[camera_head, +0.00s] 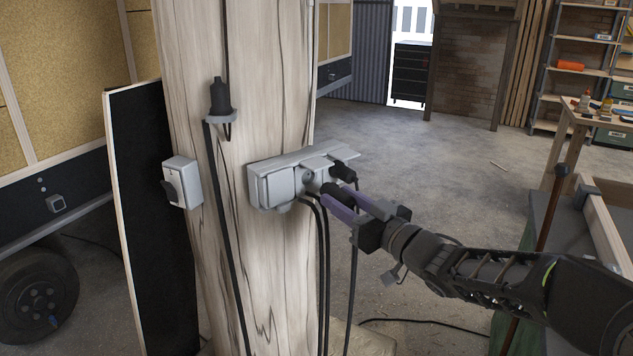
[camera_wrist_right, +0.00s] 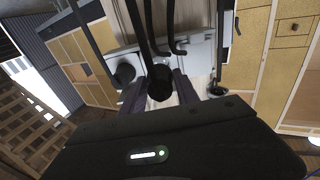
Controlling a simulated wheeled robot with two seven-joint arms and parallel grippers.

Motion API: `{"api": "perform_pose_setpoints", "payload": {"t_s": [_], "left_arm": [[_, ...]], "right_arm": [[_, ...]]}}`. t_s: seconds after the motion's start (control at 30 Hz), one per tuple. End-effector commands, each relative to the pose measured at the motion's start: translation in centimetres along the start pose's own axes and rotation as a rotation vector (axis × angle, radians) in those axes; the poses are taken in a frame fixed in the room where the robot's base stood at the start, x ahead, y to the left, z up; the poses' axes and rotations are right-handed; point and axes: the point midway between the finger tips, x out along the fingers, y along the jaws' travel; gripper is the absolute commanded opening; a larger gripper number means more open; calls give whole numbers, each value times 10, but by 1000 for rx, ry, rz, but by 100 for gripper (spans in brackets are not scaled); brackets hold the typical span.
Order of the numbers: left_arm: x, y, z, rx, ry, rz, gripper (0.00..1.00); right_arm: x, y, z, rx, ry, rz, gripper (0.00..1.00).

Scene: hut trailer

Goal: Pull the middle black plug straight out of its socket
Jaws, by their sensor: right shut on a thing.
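My left gripper is not in view.
Black cables (camera_head: 325,270) hang below the box along the post (camera_head: 275,90). A grey switch (camera_head: 181,182) and a black plug in a holder (camera_head: 220,98) are on the post. A workbench (camera_head: 575,130) is at right. Open floor (camera_head: 430,150) lies behind my arm.

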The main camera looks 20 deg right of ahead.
Motion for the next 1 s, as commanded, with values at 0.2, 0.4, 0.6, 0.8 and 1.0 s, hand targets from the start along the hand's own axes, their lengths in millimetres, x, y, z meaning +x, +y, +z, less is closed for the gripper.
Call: {"api": "perform_pose_setpoints", "payload": {"t_s": [0.2, 0.4, 0.6, 0.8, 1.0], "left_arm": [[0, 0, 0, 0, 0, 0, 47], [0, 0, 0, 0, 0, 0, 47], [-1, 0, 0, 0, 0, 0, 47], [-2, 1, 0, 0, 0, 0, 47], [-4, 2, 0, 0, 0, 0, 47]], "right_arm": [[-5, 0, -1, 0, 1, 0, 0], [-5, 0, 0, 0, 1, 0, 0], [-6, 0, -1, 0, 1, 0, 0], [-16, 0, -1, -1, 2, 1, 0], [-29, 1, -1, -1, 1, 2, 0]]}}
